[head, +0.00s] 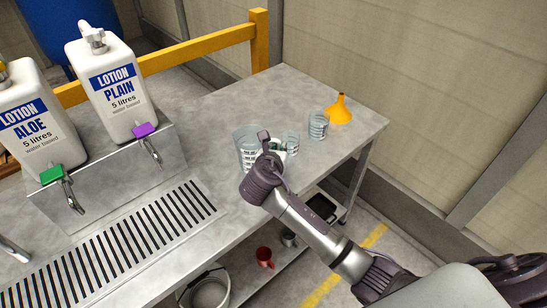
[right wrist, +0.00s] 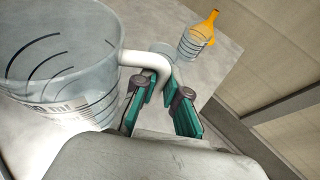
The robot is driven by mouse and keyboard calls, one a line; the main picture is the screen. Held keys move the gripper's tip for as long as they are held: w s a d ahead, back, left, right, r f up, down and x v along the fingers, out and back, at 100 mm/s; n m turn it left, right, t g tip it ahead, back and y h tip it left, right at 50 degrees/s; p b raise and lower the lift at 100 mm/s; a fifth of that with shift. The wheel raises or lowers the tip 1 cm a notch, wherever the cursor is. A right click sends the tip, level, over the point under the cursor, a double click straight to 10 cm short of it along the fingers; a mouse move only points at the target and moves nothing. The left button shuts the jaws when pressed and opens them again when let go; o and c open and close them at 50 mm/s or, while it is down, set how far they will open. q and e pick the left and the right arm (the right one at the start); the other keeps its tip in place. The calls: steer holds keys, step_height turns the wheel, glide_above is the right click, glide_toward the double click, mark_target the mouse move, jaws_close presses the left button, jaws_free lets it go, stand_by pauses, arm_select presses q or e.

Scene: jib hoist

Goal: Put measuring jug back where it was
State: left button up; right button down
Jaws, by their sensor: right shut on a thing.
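The measuring jug (head: 245,143) is clear with dark graduation marks and stands upright at the table's right part; I cannot tell whether its base touches the table. It fills the left of the right wrist view (right wrist: 62,70), with its white handle (right wrist: 150,62) reaching between the fingers. My right gripper (head: 274,150) is shut on this handle and hides part of the jug in the head view. Its green-padded fingers also show in the right wrist view (right wrist: 160,105). My left gripper is not in view.
Two smaller clear graduated beakers (head: 318,125) (head: 291,144) stand right of the jug, near an orange funnel (head: 340,110). Two lotion containers (head: 112,90) (head: 35,125) stand left above a slotted drain (head: 120,245). A red mug (head: 264,256) and a bucket (head: 208,292) are below. Bare tabletop (head: 270,95) lies behind the jug.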

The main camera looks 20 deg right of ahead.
steer(key=shift+w+a+f, duration=0.1)
steer(key=shift+w+f, duration=0.25)
steer(key=shift+f, duration=0.55)
steer(key=shift+w+d+f, duration=0.1)
steer(key=shift+w+f, duration=0.3)
steer(key=shift+f, duration=0.45)
steer(key=shift+w+a+f, duration=0.1)
steer(key=shift+w+f, duration=0.25)
steer(key=shift+f, duration=0.55)
steer(key=c, duration=1.2)
jaws_free()
steer(key=v, duration=1.2)
steer(key=shift+s, duration=0.1)
